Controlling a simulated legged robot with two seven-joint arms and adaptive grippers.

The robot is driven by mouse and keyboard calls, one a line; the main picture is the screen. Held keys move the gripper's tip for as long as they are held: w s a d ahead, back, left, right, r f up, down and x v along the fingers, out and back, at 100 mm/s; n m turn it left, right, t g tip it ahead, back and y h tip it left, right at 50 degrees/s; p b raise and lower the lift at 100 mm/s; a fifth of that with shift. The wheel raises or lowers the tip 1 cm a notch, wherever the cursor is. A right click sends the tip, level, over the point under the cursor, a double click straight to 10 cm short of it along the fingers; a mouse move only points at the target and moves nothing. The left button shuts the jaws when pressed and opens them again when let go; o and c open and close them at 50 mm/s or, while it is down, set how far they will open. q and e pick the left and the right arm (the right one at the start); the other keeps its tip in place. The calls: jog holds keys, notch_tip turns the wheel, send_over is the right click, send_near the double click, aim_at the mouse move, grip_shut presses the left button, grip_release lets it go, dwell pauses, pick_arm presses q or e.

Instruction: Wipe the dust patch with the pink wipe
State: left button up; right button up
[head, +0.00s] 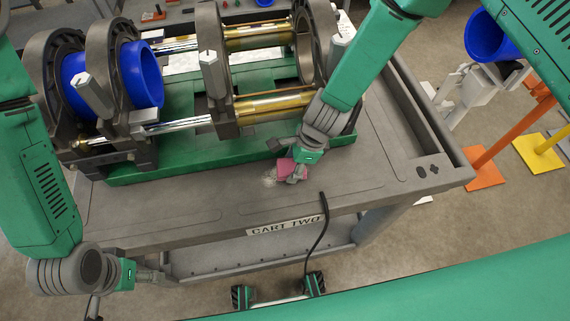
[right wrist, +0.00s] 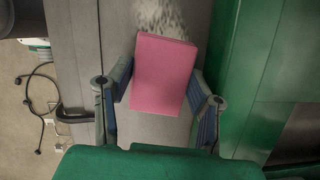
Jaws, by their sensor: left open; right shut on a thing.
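The pink wipe (head: 292,169) is a small flat block held between the fingers of my right gripper (head: 291,174), low over the cart's top near its front edge. In the right wrist view the wipe (right wrist: 164,75) sits between both fingers of the gripper (right wrist: 160,105). The dust patch (head: 269,179) is a pale speckled spot on the grey top, just left of the wipe. It also shows in the right wrist view (right wrist: 162,17), just beyond the wipe's far edge. I cannot tell whether the wipe touches the surface. My left gripper (head: 152,276) is open and empty, off the cart's front left.
The pipe fusion machine with a blue pipe (head: 138,74) and green base (head: 190,163) stands right behind the dust. The grey cart top (head: 190,208), with label "CART TWO" (head: 285,226), is clear along the front. A black cable (head: 319,240) hangs over the front edge.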

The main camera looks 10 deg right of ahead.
aim_at(308, 168)
jog(key=shift+w+d, duration=0.15)
jog(key=shift+d, duration=0.95)
jog(key=shift+w+d, duration=0.1)
jog(key=shift+d, duration=0.95)
notch_tip(308, 168, up, 2)
jog(key=shift+w+p, duration=0.1)
jog(key=shift+p, duration=0.8)
jog(key=shift+a+r, duration=0.1)
jog(key=shift+r, duration=1.35)
jog(key=shift+s+r, duration=0.2)
jog(key=shift+r, duration=0.25)
jog(key=shift+r, duration=1.5)
